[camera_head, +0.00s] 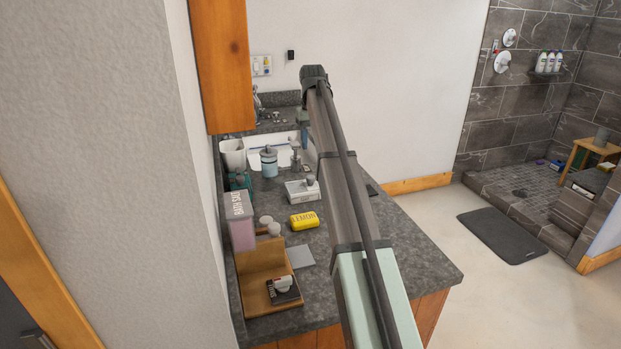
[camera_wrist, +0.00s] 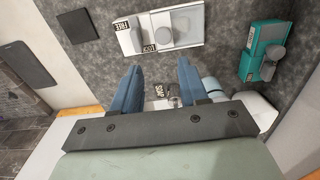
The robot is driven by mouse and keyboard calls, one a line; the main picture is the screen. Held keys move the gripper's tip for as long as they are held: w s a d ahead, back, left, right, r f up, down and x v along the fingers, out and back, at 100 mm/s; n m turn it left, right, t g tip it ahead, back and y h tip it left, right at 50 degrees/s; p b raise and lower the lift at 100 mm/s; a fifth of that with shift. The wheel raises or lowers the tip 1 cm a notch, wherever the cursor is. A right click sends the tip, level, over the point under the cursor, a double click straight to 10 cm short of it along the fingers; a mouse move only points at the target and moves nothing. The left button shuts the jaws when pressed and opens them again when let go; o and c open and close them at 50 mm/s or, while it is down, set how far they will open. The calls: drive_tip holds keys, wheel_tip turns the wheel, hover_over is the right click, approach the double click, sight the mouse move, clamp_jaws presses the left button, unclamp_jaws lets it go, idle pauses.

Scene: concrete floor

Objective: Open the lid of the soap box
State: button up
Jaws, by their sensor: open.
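A pale grey-white box (camera_head: 297,192) with a round grey knob stands on the dark counter in the head view, just left of my arm. In the wrist view what appears to be the same box (camera_wrist: 190,22) lies at the top centre, with a grey knob and small "FREE" and "LOCK" labels beside it. I take it for the soap box; its lid looks closed. My gripper (camera_wrist: 157,74) has its two blue fingers apart with nothing between them, short of the box in the wrist view. In the head view the gripper is mostly hidden by my arm.
A yellow lemon soap bar (camera_head: 304,221), a pink bath salt box (camera_head: 240,232) and a wooden stand (camera_head: 258,265) are nearer on the counter. A teal box (camera_wrist: 258,58) stands right of the soap box in the wrist view. A blue jar (camera_head: 269,165) is behind.

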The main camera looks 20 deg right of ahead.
sight(311, 177)
drive_tip(key=f, duration=1.3)
drive_tip(key=shift+a+f, duration=0.3)
drive_tip(key=shift+f, duration=0.05)
drive_tip(key=shift+c, duration=0.3)
clamp_jaws()
